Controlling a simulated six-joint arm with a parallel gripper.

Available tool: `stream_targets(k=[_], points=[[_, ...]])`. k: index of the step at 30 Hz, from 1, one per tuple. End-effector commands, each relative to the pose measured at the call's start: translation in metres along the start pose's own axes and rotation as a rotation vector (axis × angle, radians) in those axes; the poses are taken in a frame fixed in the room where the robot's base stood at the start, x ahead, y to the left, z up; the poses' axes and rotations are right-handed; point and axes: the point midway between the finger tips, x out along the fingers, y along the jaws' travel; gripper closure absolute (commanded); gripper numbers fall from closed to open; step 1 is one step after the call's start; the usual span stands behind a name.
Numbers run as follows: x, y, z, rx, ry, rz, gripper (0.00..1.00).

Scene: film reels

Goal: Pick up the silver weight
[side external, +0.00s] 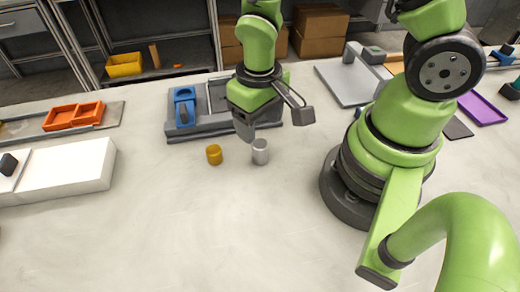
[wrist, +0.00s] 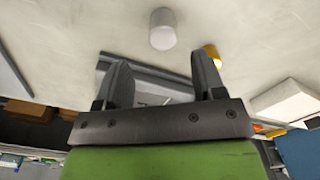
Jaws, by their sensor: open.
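The silver weight (side external: 260,151) is a small grey-white cylinder standing upright on the pale table. A brass-coloured weight (side external: 214,154) stands just to its left, with a gap between them. My gripper (side external: 244,134) is above the table near both weights, by the front edge of a grey tray. In the wrist view my gripper (wrist: 164,84) has its two fingers apart with nothing between them. There the silver weight (wrist: 162,30) is beyond the fingertips, near the top. The brass weight (wrist: 212,54) is partly hidden behind the right finger.
The grey tray (side external: 205,128) holds a blue part (side external: 184,106) behind the weights. A white box (side external: 72,166) and orange trays (side external: 73,116) are at left. My arm's base is at right. The table in front of the weights is clear.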

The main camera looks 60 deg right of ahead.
Motion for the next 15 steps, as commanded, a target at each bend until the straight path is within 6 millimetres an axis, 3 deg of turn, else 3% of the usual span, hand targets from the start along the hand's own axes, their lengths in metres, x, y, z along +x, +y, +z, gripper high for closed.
stream_targets(k=[5, 15], points=[[0.010, -0.001, 0.001, 0.000, -0.002, 0.001, 0.37], [0.051, -0.005, 0.007, 0.001, -0.002, 0.001, 0.37]])
